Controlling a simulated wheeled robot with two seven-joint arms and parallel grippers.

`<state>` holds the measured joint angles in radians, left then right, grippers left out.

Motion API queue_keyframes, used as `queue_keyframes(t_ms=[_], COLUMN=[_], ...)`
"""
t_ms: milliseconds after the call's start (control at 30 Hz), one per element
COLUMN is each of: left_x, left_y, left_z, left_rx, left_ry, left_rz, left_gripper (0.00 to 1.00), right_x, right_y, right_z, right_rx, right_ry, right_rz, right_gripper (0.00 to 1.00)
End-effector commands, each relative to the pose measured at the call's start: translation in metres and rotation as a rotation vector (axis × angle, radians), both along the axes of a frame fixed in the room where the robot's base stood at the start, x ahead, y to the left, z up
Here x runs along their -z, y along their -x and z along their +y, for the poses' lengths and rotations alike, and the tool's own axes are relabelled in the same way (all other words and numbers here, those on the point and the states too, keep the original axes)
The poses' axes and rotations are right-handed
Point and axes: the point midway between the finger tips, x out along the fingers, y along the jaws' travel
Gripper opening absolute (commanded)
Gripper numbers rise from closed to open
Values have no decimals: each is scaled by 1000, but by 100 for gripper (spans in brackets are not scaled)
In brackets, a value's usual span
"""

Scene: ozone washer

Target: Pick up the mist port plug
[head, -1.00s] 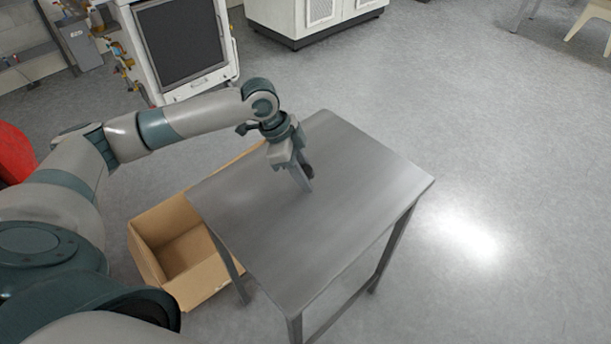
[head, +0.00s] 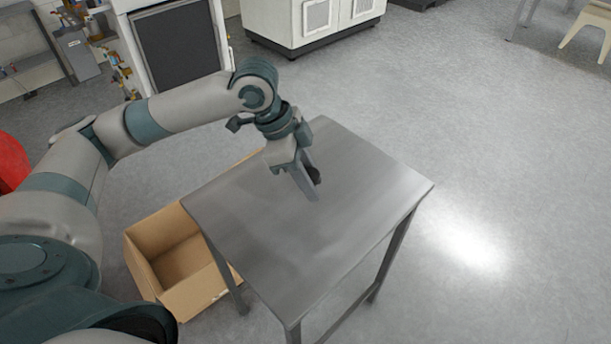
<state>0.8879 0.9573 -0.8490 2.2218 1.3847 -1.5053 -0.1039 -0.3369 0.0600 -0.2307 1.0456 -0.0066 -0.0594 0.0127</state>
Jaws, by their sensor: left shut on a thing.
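The mist port plug (head: 314,174) shows as a small dark piece at my left gripper, above the grey metal table (head: 345,235). My left gripper (head: 311,188) points down over the table's middle and is shut on the plug. The fingers hide most of the plug. I cannot tell whether it still touches the tabletop. My right gripper is not in view.
An open cardboard box (head: 150,265) stands on the floor left of the table, partly under its edge. A white cabinet (head: 290,20) and a dark-fronted machine (head: 180,45) stand at the back.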

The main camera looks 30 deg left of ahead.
Motion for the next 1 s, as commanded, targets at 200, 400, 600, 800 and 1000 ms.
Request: queue_keyframes(t_ms=[200, 400, 600, 800, 1000], left_x=[-18, -25, -25, -25, -25], left_y=[23, 31, 32, 32, 32], left_z=[-20, -26, -27, -27, -27], left_rx=[4, 0, 0, 0, -6], left_ry=[1, 0, -1, 0, 1], left_rz=[-2, 0, 1, 1, 1], left_gripper=[5, 5, 5, 5, 5], right_x=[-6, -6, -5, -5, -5], right_y=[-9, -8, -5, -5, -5], right_z=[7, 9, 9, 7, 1], right_rx=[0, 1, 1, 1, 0], right_ry=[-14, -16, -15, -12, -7], right_rz=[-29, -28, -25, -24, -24], right_gripper=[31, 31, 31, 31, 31])
